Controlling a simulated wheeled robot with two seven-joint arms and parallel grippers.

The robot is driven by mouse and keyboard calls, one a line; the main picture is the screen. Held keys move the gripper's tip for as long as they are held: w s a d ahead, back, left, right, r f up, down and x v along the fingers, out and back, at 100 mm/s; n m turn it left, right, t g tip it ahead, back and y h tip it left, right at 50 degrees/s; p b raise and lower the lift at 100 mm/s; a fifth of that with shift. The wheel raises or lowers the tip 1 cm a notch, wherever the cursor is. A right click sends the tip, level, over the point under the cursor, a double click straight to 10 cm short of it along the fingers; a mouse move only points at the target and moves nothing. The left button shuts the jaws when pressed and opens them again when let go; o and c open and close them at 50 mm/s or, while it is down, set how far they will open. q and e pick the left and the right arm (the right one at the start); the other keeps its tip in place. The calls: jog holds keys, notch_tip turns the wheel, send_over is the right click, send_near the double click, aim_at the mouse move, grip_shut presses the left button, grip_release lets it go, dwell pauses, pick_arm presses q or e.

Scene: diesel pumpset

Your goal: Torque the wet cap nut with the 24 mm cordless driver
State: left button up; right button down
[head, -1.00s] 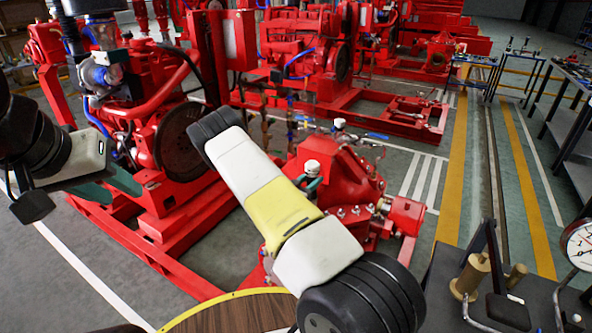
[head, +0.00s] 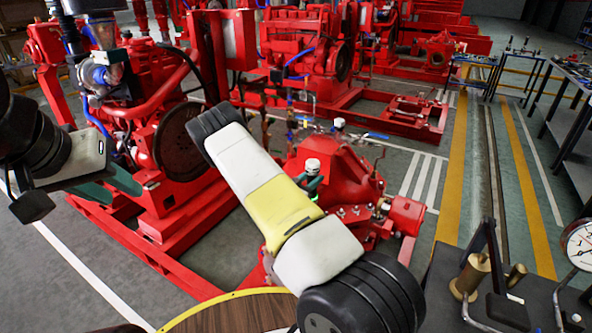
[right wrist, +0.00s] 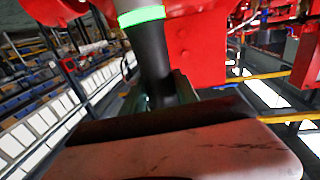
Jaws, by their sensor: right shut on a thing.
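My right gripper (right wrist: 155,95) is shut on the cordless driver (right wrist: 152,60), a dark cylinder with a bright green band. In the head view the driver's pale, dark-topped end (head: 312,168) shows beside a teal finger, just beyond my right arm, over the red pump casing (head: 345,172). A small green glow shows below it. The driver's working end and its contact with any nut are hidden. Several pale nuts (head: 341,211) sit along the casing flange; I cannot tell which is the wet cap nut. My left gripper (head: 108,188) is open and empty, with teal fingers apart, in front of the red engine.
The red engine (head: 130,110) and its base frame stand at left, close to my left gripper. A dark bench (head: 450,310) with brass parts (head: 470,277) and a pressure gauge (head: 578,244) is at lower right. A round wooden top (head: 230,315) is at the bottom. The striped aisle is clear.

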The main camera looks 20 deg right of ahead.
aim_at(309, 165)
jog(key=shift+r, duration=3.2)
